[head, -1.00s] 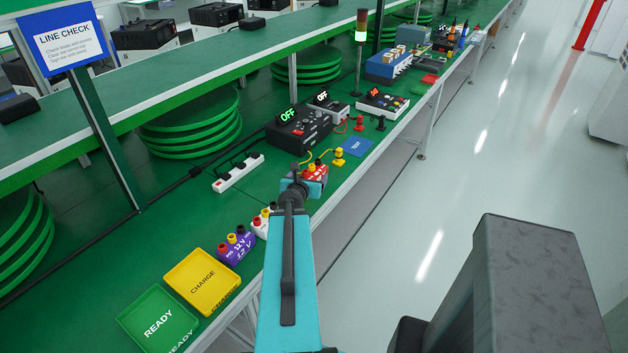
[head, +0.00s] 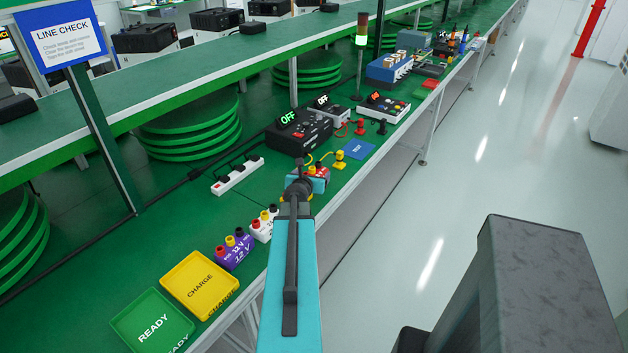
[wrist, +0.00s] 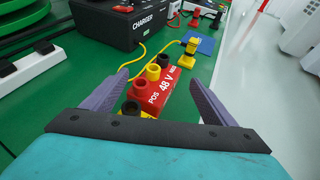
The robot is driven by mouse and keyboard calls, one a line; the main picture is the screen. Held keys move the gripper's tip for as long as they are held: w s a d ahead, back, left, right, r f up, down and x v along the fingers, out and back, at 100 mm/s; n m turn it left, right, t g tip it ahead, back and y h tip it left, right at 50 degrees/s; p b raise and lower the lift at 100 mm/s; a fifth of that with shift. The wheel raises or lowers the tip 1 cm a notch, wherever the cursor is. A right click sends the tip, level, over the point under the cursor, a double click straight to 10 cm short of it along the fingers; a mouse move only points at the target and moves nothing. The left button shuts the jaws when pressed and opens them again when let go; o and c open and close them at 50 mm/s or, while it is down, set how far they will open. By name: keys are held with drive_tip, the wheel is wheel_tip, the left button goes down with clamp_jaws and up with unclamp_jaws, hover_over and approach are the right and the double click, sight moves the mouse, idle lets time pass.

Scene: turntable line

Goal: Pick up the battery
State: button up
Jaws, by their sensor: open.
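A red 48 V battery (wrist: 169,88) with several terminal posts on top lies ahead between my fingers in the wrist view. In the head view the red battery (head: 321,174) is partly hidden behind my wrist. My gripper (wrist: 158,80) is open, its two purple-grey fingers spread on either side of the battery; I cannot tell whether they touch it. A purple 12 V battery (head: 235,256) and a white battery (head: 262,231) stand on the green bench nearer me, left of my arm.
A black charger (wrist: 128,22) with yellow cable stands behind the red battery. A yellow plug (head: 339,160) and blue mat (head: 359,149) lie beyond it. A yellow CHARGE tray (head: 180,275) and green READY tray (head: 135,335) are at the near left. A white power strip (head: 238,175) lies farther back.

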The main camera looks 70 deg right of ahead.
sight(318, 168)
drive_tip(key=shift+d+f, duration=0.15)
drive_tip(key=shift+d, duration=0.2)
drive_tip(key=shift+s+b+x, duration=0.2)
drive_tip(key=shift+b+x, duration=0.25)
drive_tip(key=shift+x, duration=2.05)
